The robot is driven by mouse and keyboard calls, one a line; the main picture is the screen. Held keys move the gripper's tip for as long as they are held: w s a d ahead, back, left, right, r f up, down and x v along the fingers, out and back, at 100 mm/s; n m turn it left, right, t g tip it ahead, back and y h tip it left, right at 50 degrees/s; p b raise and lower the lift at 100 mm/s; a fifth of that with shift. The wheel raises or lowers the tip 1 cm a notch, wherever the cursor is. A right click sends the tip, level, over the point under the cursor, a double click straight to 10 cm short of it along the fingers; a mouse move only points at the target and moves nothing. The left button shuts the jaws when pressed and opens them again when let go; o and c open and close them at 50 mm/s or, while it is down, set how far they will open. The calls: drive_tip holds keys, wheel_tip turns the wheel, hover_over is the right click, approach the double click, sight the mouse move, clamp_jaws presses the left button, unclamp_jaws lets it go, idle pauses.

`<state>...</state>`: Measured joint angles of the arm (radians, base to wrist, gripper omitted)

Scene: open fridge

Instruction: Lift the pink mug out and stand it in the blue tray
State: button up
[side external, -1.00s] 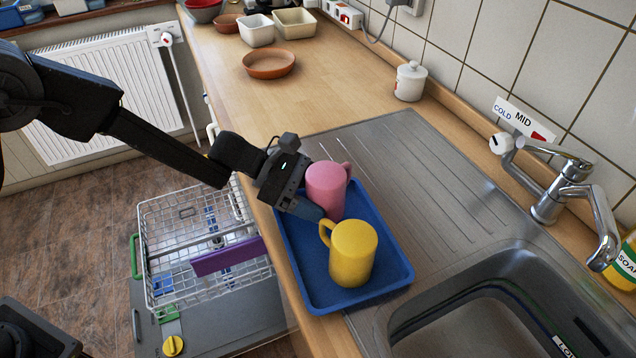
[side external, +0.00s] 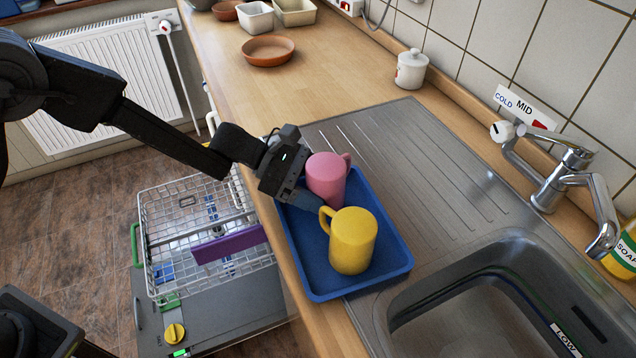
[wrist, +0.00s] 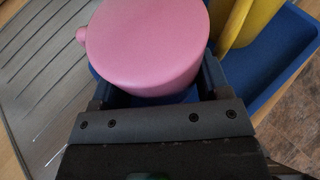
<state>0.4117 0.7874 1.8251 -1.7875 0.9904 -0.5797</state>
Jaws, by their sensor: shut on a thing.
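The pink mug (side external: 327,174) is at the far end of the blue tray (side external: 318,287); it also shows large in the wrist view (wrist: 150,45). It looks upside down, with its flat closed end up and its handle toward the upper right in the side view. My gripper (side external: 312,198) is shut on the pink mug from the left, with a finger on either side in the wrist view. The mug's lower end is partly hidden by a finger and the yellow mug, so I cannot tell whether it touches the tray floor.
A yellow mug (side external: 352,240) stands in the tray close in front of the pink one. The steel drainer (side external: 430,170) and sink (side external: 480,310) lie to the right. An open dishwasher rack (side external: 190,215) is below left.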

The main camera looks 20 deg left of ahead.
drive_tip(key=o, duration=1.1)
drive_tip(key=shift+o, duration=0.2)
drive_tip(key=shift+v, duration=3.55)
drive_tip(key=s+a+r+m+y, duration=0.5)
drive_tip(key=s+a+r+m, duration=0.3)
drive_tip(key=s+r+m, duration=0.4)
drive_tip(key=s+a+r+m+t+y, duration=0.2)
drive_tip(key=s+a+m+t+y, duration=0.2)
drive_tip(key=s+a+m+y, duration=0.3)
drive_tip(key=s+a+y, duration=0.1)
drive_tip(key=s+a, duration=0.4)
drive_tip(key=a, duration=0.2)
drive_tip(key=shift+a+t, duration=0.2)
drive_tip(key=shift+t, duration=0.1)
